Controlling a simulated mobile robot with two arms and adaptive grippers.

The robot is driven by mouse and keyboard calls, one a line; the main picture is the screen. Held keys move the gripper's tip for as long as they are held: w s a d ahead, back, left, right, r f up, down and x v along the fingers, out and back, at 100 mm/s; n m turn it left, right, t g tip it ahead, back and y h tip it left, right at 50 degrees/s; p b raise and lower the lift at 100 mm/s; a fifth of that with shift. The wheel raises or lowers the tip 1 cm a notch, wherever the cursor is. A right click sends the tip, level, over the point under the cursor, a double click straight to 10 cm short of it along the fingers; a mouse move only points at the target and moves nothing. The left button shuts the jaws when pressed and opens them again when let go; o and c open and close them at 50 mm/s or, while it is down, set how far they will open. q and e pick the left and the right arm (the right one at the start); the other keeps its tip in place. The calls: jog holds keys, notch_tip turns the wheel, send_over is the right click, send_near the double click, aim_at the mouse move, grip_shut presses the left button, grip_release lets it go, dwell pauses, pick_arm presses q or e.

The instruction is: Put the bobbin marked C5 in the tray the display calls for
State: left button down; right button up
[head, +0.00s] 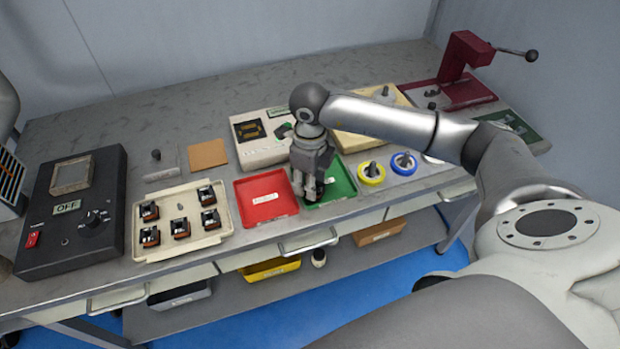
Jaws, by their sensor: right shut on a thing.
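My right gripper (311,195) points down over the left part of the green tray (341,182). It is shut on a small dark thing, likely a bobbin, mostly hidden by the fingers; no marking on it can be read. I cannot tell whether it touches the tray floor. The red tray (266,196) is just left of the gripper and holds only a white label. Several black and orange bobbins (180,228) stand in the cream tray (222,236), with one place in its back row empty. The small green display (279,113) on the cream machine is unreadable. My left gripper is out of view.
A dark control box (75,215) reading OFF stands at the left. Blue (403,164) and yellow (371,173) ringed spools lie right of the green tray. A dark red press (468,65) with a lever stands at the back right. A yellow bin (268,270) sits on the lower shelf.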

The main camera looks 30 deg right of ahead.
jog(key=shift+s+f+b, duration=0.1)
jog(key=shift+f+b, duration=0.3)
jog(key=shift+b, duration=0.05)
jog(key=o, duration=0.9)
jog(key=shift+s+a, duration=0.1)
jog(key=shift+o, duration=1)
jog(key=shift+f, duration=0.15)
jog(key=shift+r+p, duration=0.6)
jog(key=shift+r, duration=0.05)
notch_tip(320, 180, up, 12)
jog(key=b, duration=0.2)
jog(key=shift+w, duration=0.2)
